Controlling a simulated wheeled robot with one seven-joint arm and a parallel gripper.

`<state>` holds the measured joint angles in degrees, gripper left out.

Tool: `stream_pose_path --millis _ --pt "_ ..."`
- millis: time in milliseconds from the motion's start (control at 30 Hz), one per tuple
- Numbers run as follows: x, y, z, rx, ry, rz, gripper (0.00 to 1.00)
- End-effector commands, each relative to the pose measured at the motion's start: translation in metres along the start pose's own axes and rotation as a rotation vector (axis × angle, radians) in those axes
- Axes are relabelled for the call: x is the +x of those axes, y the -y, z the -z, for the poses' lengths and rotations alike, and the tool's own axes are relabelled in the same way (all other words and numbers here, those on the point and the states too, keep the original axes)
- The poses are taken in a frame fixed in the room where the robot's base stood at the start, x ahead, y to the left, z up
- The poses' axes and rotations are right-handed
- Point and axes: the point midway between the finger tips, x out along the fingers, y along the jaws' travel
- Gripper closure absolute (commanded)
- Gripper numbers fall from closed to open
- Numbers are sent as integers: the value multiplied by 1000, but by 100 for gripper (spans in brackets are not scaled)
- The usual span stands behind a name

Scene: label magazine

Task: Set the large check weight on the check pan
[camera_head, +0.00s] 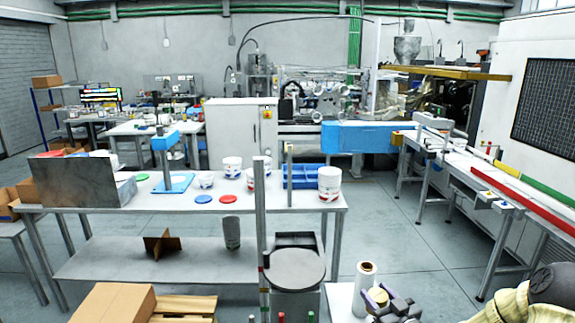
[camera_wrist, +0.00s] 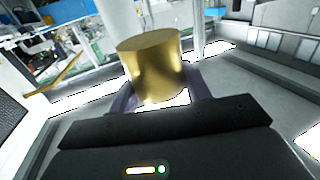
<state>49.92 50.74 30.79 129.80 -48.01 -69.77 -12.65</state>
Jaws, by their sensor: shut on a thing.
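The large check weight is a brass-coloured cylinder (camera_wrist: 150,62), upright between my gripper's two fingers (camera_wrist: 160,94) in the wrist view. My gripper is shut on its sides. In the head view the weight (camera_head: 378,295) shows small at the lower right, with my gripper (camera_head: 380,297) around it, just above or at a pale table; I cannot tell if its base touches. A round grey plate (camera_head: 296,268), which looks like the check pan, tops a stand left of my gripper. It looks empty.
A white roll (camera_head: 365,274) stands close behind the weight. A grey upright post (camera_head: 261,215) rises at the left of the pan. Behind is a long table (camera_head: 130,220) with tubs, lids and a blue crate (camera_head: 303,177). A cardboard box (camera_head: 115,303) sits at the lower left.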

Motion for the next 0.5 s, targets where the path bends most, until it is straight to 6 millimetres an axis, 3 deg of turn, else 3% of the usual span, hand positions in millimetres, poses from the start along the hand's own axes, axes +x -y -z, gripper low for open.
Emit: stream_pose_path --millis 500 --pt "6 41 -79 4 -4 -206 100"
